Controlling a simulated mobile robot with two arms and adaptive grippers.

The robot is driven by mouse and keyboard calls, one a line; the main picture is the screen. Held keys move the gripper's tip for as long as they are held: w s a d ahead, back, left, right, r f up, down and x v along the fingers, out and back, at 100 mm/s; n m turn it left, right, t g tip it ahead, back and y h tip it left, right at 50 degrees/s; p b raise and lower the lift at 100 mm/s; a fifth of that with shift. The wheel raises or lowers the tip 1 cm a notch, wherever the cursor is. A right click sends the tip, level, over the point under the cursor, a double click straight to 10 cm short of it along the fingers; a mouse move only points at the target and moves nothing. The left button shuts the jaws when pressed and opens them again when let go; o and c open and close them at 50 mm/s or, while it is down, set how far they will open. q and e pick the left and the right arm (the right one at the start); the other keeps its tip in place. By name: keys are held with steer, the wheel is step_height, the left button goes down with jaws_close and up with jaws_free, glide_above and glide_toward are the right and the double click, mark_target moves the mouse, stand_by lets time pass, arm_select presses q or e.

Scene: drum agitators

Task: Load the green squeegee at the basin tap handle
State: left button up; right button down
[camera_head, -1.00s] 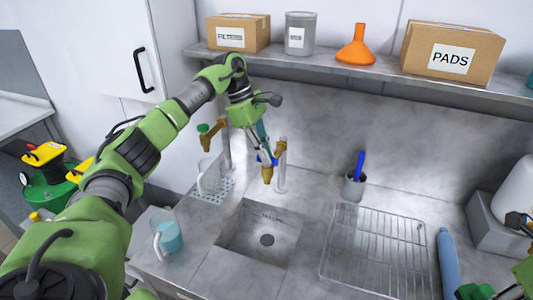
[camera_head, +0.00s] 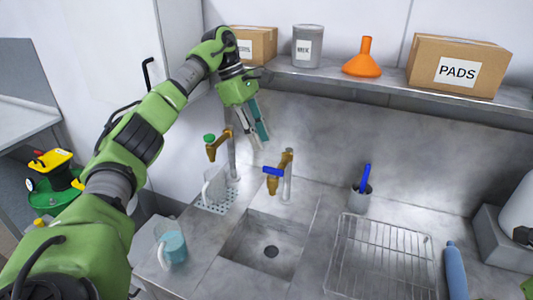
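The basin tap (camera_head: 287,175) is brass on a grey post behind the sunken sink basin (camera_head: 250,258). Its blue handle (camera_head: 273,171) points left. My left gripper (camera_head: 260,143) hangs above and a little left of this tap, clear of the handle. Its grey and teal finger parts lie close together, and I cannot tell if they are open. I see nothing that I can clearly make out as a green squeegee. A second brass tap (camera_head: 217,149) with a green knob (camera_head: 209,138) stands to the left. My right gripper is not in view.
A clear jug (camera_head: 214,187) stands on a drip grate under the green-knob tap. A jug of blue liquid (camera_head: 172,245) is at the front left. A cup with a blue-handled tool (camera_head: 360,194) and a wire rack (camera_head: 380,257) are right of the basin. The shelf (camera_head: 395,85) overhangs behind.

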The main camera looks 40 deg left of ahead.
arm_select(q)
steer(key=shift+v, duration=1.6)
